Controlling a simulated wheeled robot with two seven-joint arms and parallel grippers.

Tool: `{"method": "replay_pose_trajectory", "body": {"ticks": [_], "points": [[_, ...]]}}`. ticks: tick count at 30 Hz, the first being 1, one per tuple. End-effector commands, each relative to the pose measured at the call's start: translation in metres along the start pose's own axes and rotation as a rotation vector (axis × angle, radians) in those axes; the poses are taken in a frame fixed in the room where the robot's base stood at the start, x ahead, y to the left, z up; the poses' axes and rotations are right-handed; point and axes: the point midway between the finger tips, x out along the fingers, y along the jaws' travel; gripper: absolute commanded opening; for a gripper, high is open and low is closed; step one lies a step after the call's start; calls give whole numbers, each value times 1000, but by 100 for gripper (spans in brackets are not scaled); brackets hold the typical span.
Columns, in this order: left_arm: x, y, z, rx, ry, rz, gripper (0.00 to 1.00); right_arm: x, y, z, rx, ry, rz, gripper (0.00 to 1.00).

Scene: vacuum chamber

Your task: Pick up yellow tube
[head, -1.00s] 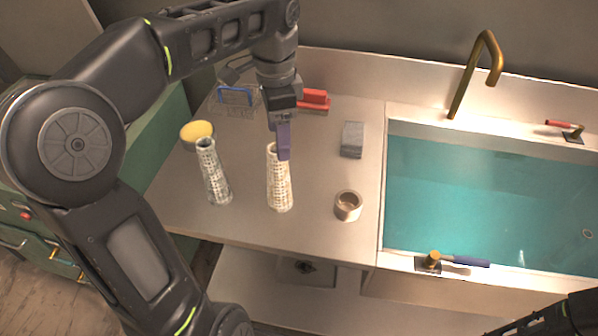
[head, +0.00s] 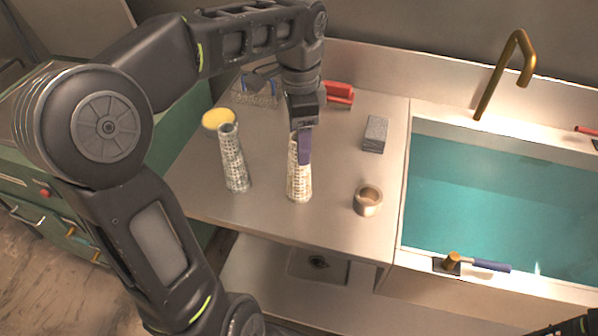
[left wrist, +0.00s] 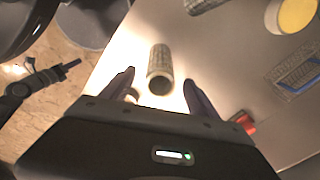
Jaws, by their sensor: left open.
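A cream-yellow patterned tube (head: 299,183) stands upright on the counter. My left gripper (head: 304,158) points down at its top, and its purple finger covers part of the upper tube in the head view. In the left wrist view the tube (left wrist: 160,62) shows between the two spread fingers of the left gripper (left wrist: 158,88), its open dark mouth toward the camera. The fingers are open with gaps on both sides; I see no contact. A second, greyer patterned tube (head: 234,165) stands to the left. My right gripper is not clearly visible.
A round yellow-topped thing (head: 218,119), a wire basket (head: 258,95) and a red block (head: 338,91) are behind. A grey block (head: 375,134) and a metal ring-shaped cup (head: 367,201) are to the right. The teal-filled sink (head: 490,190) with a brass tap (head: 495,80) lies further right.

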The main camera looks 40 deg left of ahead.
Motion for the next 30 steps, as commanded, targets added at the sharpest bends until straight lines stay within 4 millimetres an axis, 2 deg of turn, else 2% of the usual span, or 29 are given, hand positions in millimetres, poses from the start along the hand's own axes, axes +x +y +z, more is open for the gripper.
{"method": "replay_pose_trajectory", "body": {"ticks": [6, 9, 26, 30], "points": [[31, 1, 2, 0, -3, 3, 69, -6, -2, 1, 1, -2, 2, 0], [38, 0, 1, 1, -1, 1, 69, -6, -2, 1, 2, -2, 3, 0], [38, 0, 1, 0, -1, 0, 69, -6, -2, 1, 2, -2, 2, 0], [38, 0, 1, 0, -1, 0, 60, -6, -2, 1, 2, -2, 2, 0]]}}
